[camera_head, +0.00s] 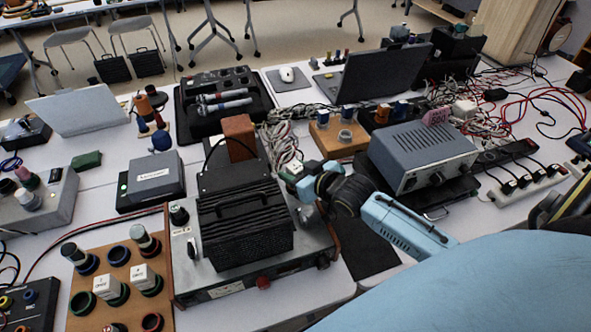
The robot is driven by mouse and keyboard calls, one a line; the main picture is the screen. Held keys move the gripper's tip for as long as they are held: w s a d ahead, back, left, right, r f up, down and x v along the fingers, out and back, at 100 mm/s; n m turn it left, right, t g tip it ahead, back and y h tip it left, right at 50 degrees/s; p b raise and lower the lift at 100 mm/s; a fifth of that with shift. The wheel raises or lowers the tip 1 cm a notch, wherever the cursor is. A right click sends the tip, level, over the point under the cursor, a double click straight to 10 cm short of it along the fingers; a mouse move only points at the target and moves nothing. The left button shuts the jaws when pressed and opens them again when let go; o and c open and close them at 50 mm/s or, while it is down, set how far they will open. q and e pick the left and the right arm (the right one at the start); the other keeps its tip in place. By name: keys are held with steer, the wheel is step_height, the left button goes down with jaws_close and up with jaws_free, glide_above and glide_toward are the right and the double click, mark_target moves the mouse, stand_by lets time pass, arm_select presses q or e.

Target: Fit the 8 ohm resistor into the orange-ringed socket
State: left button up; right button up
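A brown wooden board (91,235) at the lower left has sockets with coloured rings. White block-shaped resistors (108,287) and (146,277) and metal cylinders stand in some; an empty green-ringed socket (82,303) and a red-ringed one (152,322) show. The labels are too small to read, and I cannot pick out the orange ring for sure. My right gripper (293,179) is behind and right of the black vented box, well away from the board. A small white piece (292,168) shows at its fingertips; I cannot tell whether it is held. My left gripper is not in view.
The black vented box (240,226) sits on a metal instrument between gripper and board. A brown block (239,137) stands behind it. A grey power unit (422,155), cables (289,133) and a laptop (378,73) crowd the right and back. Little table is clear.

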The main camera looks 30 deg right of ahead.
steer(key=shift+o, duration=0.7)
steer(key=shift+r, duration=0.25)
steer(key=shift+s+r, duration=0.2)
steer(key=shift+s, duration=0.1)
steer(key=p+v, duration=0.2)
steer(key=v, duration=0.9)
steer(key=shift+s, duration=0.15)
steer(key=shift+d, duration=0.1)
